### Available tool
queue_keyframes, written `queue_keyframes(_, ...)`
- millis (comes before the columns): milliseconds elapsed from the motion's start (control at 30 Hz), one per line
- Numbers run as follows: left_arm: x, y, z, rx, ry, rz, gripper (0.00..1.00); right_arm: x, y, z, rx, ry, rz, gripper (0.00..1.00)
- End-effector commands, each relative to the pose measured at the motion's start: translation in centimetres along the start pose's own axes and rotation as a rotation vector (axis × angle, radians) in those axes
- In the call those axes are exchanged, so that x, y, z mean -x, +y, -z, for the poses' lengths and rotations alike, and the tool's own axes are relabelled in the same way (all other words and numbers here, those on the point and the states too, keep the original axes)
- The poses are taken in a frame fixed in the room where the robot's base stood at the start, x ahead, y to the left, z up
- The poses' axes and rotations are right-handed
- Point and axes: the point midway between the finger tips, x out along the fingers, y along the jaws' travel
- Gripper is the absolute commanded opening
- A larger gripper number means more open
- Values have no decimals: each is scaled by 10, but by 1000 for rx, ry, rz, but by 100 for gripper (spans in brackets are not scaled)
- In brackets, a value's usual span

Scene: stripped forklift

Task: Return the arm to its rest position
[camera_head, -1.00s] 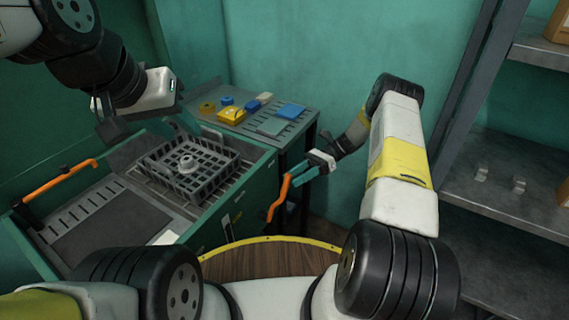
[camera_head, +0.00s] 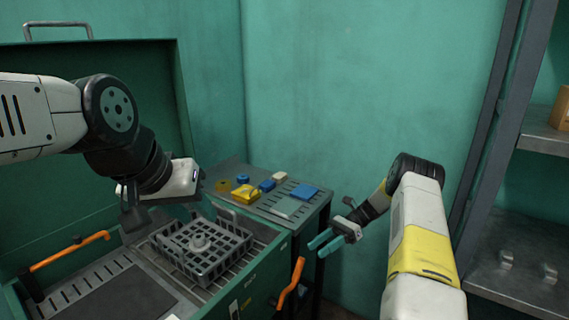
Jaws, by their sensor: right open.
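My right arm comes in from the lower right of the head view. Its gripper (camera_head: 322,243) points left, with its teal fingers apart and empty, beside the side table and above the orange handle. My left arm comes in from the left. Its gripper (camera_head: 131,208) hangs above the green washer-like cabinet, left of the grey basket; its fingers are dark and partly hidden, so I cannot tell their state.
The grey basket (camera_head: 168,239) with a pale round part sits in the open green cabinet (camera_head: 262,269). Orange handles (camera_head: 290,284) stick out from it. A side table (camera_head: 318,203) holds several blue and yellow items. A grey shelf (camera_head: 540,238) stands at the right.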

Motion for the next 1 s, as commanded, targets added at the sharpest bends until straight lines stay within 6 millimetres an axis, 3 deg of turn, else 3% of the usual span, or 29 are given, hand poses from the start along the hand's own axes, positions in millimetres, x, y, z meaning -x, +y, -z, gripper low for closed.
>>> queue_keyframes(33, 0, 0, 0, 0, 0, 0, 36, 6, 3, -19, 37, 49, 3, 42)
queue_keyframes(200, 0, 0, 0, 0, 0, 0, 36, 18, 20, -74, 178, 230, 11, 42)
queue_keyframes(500, 0, 0, 0, 0, 0, 0, 36, 25, 69, -160, 449, 545, 7, 42)
queue_keyframes(800, 0, 0, 0, 0, 0, 0, 36, 19, 134, -224, 738, 853, -13, 42)
queue_keyframes(1000, 0, 0, 0, 0, 0, 0, 36, 10, 182, -252, 937, 1053, -36, 42)
